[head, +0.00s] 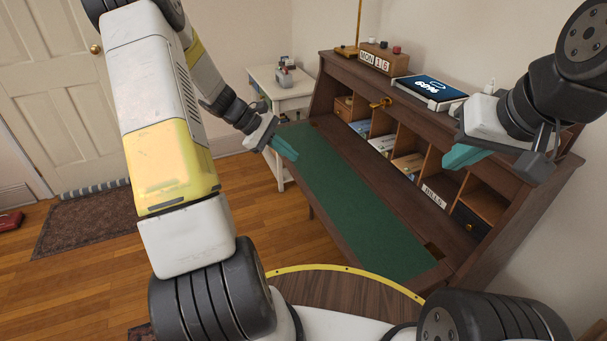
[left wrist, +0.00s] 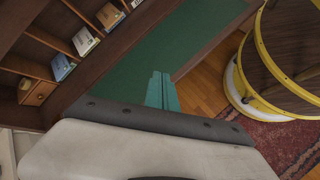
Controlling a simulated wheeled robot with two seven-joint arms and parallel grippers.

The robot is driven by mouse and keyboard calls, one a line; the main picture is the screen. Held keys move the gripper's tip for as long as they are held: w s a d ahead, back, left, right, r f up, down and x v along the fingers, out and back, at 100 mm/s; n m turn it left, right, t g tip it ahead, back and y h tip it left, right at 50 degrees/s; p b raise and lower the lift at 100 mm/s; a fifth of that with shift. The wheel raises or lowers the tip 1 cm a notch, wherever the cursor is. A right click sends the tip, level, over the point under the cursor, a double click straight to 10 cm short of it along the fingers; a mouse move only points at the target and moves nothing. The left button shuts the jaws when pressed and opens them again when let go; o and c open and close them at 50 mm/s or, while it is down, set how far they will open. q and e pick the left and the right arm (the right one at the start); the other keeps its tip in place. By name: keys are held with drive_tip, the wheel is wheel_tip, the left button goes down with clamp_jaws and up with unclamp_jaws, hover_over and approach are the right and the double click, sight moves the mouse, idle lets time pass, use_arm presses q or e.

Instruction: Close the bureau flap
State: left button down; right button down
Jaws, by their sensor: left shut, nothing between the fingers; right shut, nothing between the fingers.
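The brown wooden bureau (head: 535,200) stands to the right with its flap (head: 355,210) lowered flat, green lining facing up. The flap also shows in the left wrist view (left wrist: 202,32). My left gripper (head: 289,150) is shut and empty, with teal fingers at the flap's far left end; I cannot tell whether they touch it. Its fingers also show in the left wrist view (left wrist: 160,90) against the green. My right gripper (head: 457,159) is shut and empty, in front of the bureau's upper right part, clear of the flap in the picture.
Pigeonholes (head: 411,145) behind the flap hold books and a BILLS label (head: 433,197). A white side table (head: 283,88) stands beyond the bureau. Open wooden floor (head: 240,205) lies left of the flap.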

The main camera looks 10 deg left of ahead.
use_arm(q)
drive_tip(key=w+a+f+n+t+h, duration=0.1)
drive_tip(key=a+f+n+t, duration=0.2)
drive_tip(key=f, duration=0.5)
drive_tip(key=w+a+f+n+t+h, duration=0.1)
drive_tip(key=w+a+f+n, duration=0.15)
drive_tip(key=f+n, duration=0.4)
drive_tip(key=w+a+f+n+t+h, duration=0.15)
drive_tip(key=a+f, duration=0.25)
drive_tip(key=f, duration=0.5)
drive_tip(key=w+d, duration=0.4)
drive_tip(key=d, duration=0.4)
drive_tip(key=shift+w+r+n+y, duration=0.25)
drive_tip(key=shift+n+y, duration=0.15)
drive_tip(key=shift+y, duration=0.05)
drive_tip(key=shift+a+r+t, duration=0.1)
drive_tip(key=shift+r+t, duration=0.05)
drive_tip(key=shift+t, duration=0.1)
